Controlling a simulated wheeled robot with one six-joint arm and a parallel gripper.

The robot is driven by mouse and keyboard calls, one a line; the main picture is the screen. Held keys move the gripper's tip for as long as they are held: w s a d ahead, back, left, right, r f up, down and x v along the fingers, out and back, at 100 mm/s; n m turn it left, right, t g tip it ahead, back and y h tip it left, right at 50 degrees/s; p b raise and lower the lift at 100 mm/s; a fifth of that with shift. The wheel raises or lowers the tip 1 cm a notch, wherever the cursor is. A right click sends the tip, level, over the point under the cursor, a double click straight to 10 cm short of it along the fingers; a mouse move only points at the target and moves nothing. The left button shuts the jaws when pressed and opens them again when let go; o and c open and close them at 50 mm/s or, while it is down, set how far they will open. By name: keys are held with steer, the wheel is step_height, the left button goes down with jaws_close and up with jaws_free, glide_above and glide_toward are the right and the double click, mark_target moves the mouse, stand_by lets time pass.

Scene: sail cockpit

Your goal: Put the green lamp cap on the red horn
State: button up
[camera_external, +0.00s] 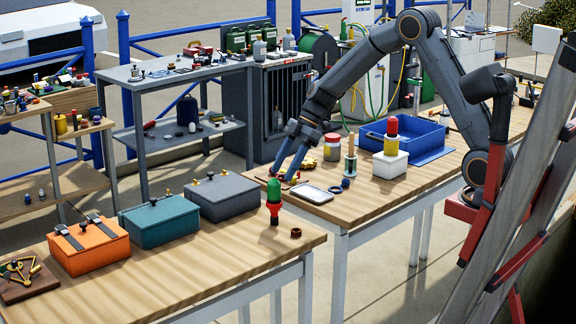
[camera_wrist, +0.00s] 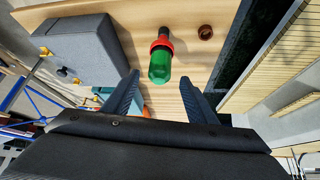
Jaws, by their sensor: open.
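A green lamp cap (camera_external: 274,188) stands upright on top of a red flared piece (camera_external: 274,206), which looks like the red horn, near the right end of the front wooden table. In the wrist view the green cap (camera_wrist: 160,67) is nearest me, with the red collar (camera_wrist: 161,46) and a dark end beyond it. My gripper (camera_external: 281,178) is open and empty, apart from the cap, behind and above it in the external view. In the wrist view the cap appears between the two fingers of my gripper (camera_wrist: 159,80).
A brown ring (camera_external: 296,232) lies right of the red piece. Grey (camera_external: 222,196), teal (camera_external: 160,222) and orange (camera_external: 90,246) boxes stand to the left. The second table holds a white tray (camera_external: 312,193), a red-topped yellow piece (camera_external: 391,143) on a white block, and a blue bin (camera_external: 425,141).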

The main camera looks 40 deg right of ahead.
steer(key=shift+w+b+v, duration=0.25)
steer(key=shift+b+v, duration=0.25)
steer(key=shift+v, duration=1.85)
steer(key=s+d+f+m+h, duration=0.3)
steer(key=s+d+m, duration=0.4)
steer(key=s, duration=0.6)
steer(key=s+d+f+m+h, duration=0.3)
steer(key=s+d+f+m, duration=0.3)
steer(key=s, duration=0.8)
steer(key=d+m, duration=0.2)
steer(key=d, duration=0.1)
steer(key=shift+d+f+m+g, duration=0.25)
steer(key=shift+d+m+g, duration=0.05)
steer(key=shift+g, duration=0.1)
steer(key=shift+s, duration=0.15)
